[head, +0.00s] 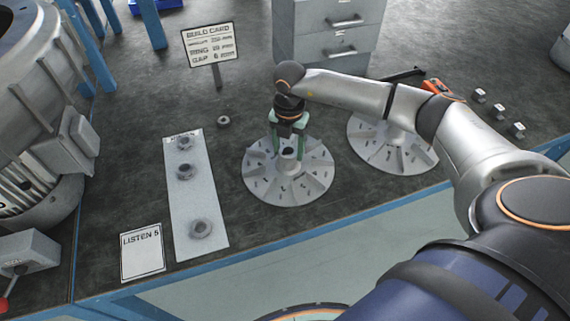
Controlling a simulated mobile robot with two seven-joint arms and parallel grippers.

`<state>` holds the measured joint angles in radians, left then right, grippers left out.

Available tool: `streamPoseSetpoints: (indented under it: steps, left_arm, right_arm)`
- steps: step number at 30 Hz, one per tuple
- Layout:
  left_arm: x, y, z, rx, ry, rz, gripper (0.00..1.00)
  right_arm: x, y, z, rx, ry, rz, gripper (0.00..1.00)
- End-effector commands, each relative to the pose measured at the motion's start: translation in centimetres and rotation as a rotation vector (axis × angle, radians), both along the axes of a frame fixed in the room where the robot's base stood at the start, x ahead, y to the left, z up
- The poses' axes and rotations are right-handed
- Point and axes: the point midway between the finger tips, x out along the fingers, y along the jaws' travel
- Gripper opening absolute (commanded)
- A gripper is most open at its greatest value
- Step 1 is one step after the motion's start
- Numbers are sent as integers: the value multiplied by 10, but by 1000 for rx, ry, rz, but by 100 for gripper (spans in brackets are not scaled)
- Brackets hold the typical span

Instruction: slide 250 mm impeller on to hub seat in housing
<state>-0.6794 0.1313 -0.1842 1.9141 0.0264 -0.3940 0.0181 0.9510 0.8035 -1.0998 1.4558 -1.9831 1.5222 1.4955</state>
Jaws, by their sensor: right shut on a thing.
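A grey bladed impeller (260,183) lies flat on the dark bench in the middle. My right gripper (289,150) points down over its centre, its green fingers on either side of the raised hub, shut on it. A second, similar impeller (375,150) lies to the right, partly hidden by my right arm. I cannot read a size on either disc. The housing with its hub seat cannot be made out for certain; a large grey finned machine (40,110) stands at the left. My left gripper is not in view.
A pale strip (190,205) holds several rings; a loose ring (223,121) lies nearby. A build card (210,44) stands behind, and a "LISTEN 5" card (142,252) lies in front. A grey drawer cabinet (325,35) is at the back. Small blocks (498,112) sit at right.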

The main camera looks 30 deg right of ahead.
Motion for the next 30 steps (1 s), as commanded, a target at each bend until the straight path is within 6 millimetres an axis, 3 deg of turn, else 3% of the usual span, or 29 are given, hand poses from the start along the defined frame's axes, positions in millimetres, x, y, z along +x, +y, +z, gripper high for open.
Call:
streamPoseSetpoints:
  steps: [1, 6, 30]
  left_arm:
    - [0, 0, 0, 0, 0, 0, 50]
    - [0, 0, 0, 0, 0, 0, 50]
    - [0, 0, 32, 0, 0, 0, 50]
  right_arm:
    - [0, 0, 0, 1, -2, 0, 23]
    - [0, 0, 0, 1, -2, 0, 5]
    - [1, 0, 40, 2, -4, 0, 5]
